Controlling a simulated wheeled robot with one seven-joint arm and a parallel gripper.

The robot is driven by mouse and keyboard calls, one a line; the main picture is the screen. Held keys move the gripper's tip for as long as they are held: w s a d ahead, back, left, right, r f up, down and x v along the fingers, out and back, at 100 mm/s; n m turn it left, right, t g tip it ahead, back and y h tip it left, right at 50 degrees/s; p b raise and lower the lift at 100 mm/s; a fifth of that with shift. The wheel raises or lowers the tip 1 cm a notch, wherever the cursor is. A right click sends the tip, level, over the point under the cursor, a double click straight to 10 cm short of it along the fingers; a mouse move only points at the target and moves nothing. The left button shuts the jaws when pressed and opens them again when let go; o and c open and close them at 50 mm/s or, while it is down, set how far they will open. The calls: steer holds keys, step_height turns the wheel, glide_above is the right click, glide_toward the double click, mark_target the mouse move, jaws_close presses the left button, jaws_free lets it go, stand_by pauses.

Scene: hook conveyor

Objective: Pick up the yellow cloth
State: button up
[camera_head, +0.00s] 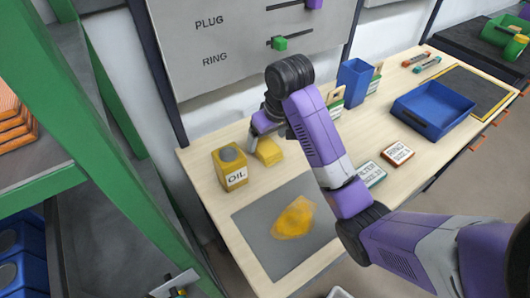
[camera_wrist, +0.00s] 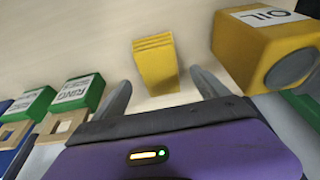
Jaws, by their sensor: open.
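The yellow cloth (camera_head: 270,151) looks like a small folded stack with layered edges. It lies on the wooden worktop, just right of the oil can (camera_head: 231,168). My gripper (camera_head: 257,143) is low beside the cloth at the back of the worktop and partly covers it. In the wrist view the cloth (camera_wrist: 156,62) shows ahead, between the lines of my two open fingers (camera_wrist: 160,88). The fingers stand apart with nothing gripped. The cloth's end nearest my gripper lies close to the gripper body, and I cannot tell if they touch.
The oil can (camera_wrist: 265,48) stands close by my right finger in the wrist view. Green-lidded boxes (camera_wrist: 77,92) are at left. A grey mat (camera_head: 262,222) bears an orange-yellow patch (camera_head: 293,218). A blue tray (camera_head: 432,108) and blue bin (camera_head: 353,82) stand to the right.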

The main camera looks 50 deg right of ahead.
mark_target(265, 145)
steer(key=shift+x, duration=1.55)
steer(key=shift+r, duration=0.1)
steer(key=c, duration=1.5)
steer(key=shift+r, duration=0.1)
steer(key=shift+r+p, duration=6.95)
steer(key=shift+r, duration=2.9)
